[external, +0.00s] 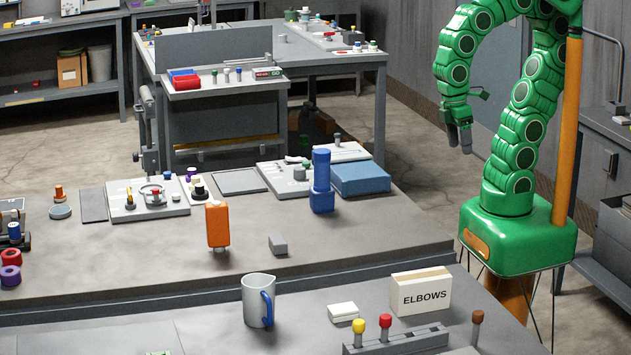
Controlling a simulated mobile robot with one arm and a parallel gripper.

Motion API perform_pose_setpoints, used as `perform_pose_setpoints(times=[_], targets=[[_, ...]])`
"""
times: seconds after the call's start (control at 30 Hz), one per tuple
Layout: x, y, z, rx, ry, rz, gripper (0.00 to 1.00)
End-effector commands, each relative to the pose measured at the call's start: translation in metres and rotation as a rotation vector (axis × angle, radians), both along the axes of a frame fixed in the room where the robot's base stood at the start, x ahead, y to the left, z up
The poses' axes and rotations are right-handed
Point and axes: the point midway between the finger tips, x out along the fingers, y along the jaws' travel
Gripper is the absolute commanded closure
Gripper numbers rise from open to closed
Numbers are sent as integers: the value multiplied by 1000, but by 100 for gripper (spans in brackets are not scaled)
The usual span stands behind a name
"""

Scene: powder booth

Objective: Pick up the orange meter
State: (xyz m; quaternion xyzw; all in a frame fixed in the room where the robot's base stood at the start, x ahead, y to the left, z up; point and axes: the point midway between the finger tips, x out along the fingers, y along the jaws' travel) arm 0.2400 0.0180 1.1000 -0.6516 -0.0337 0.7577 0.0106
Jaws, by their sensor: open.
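The orange meter (217,225) stands upright on the grey worktop, left of the middle of the external view. It is a small orange block with a short pale tip at its lower end. My gripper (459,145) hangs from the green arm at the upper right, fingers pointing down. It is open, with nothing seen between the fingers. It is well to the right of the meter and apart from it.
A blue upright device (322,182) and a small grey block (278,245) stand right of the meter. A control panel (150,205) lies behind it. In front are a mug (257,300) and an ELBOWS box (420,291). Worktop (130,255) left of the meter is clear.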

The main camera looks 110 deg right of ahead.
Motion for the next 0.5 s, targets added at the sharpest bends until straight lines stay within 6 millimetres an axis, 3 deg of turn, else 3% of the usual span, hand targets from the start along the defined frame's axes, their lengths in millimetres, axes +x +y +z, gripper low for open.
perform_pose_setpoints(times=[0.03,0.5], targets=[[14,-23,7,-82,-27,-52,32],[149,-24,36,-103,-124,-87,32]])
